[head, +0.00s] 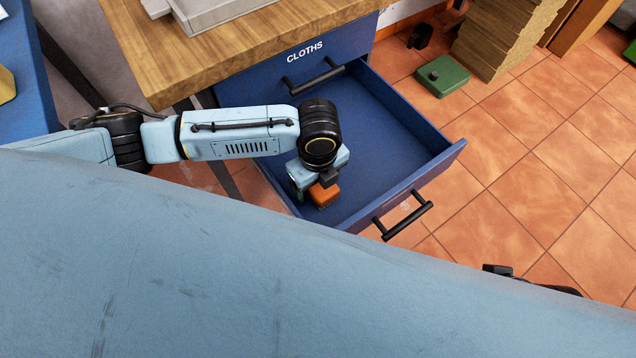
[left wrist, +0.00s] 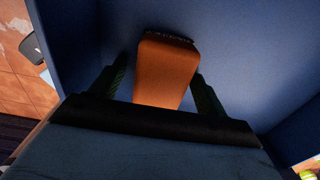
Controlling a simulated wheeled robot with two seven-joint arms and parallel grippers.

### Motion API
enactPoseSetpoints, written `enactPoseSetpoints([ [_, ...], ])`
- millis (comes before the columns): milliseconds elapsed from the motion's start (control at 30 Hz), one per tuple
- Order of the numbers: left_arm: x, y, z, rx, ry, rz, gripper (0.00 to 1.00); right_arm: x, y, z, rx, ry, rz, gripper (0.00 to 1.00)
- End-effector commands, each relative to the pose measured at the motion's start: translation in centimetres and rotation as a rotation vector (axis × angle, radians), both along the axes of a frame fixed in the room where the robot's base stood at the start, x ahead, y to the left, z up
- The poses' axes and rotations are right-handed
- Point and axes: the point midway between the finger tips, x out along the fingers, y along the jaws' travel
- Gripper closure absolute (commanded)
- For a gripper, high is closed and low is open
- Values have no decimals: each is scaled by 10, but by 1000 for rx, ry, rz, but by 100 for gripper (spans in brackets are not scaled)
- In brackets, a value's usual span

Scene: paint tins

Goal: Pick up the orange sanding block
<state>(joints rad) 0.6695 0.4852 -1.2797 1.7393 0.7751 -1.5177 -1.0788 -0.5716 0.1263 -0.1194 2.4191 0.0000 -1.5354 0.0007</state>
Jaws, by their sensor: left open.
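The orange sanding block (head: 324,194) lies in the open blue drawer (head: 372,112), near its front left corner. My left gripper (head: 312,192) reaches down into the drawer right at the block and partly covers it in the head view. In the left wrist view the orange sanding block (left wrist: 166,72) sits between the two dark fingers of my left gripper (left wrist: 160,80). The fingers are open, one on each side, with a small gap showing by each. The block's far end has a dark edge. My right gripper cannot be made out.
The drawer is pulled out below a wooden worktop (head: 215,62); an upper drawer front marked CLOTHS (head: 300,58) is shut. The open drawer is otherwise bare. A green block (head: 443,76) and a wooden stack (head: 505,35) are on the tiled floor.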

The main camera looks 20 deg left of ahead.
Motion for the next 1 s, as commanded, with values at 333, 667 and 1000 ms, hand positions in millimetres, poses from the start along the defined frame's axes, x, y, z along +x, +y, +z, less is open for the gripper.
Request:
enactPoseSetpoints([
  [333, 0, 0, 0, 0, 0, 0, 49, 0, 0, 0, 0, 0, 0, 64],
  [667, 0, 0, 1, -1, -1, 0, 77, 0, 0, 0, 0, 0, 0, 64],
  [1000, 0, 0, 10, -1, -2, -1, 77, 2, -1, -3, -1, 1, 0, 64],
])
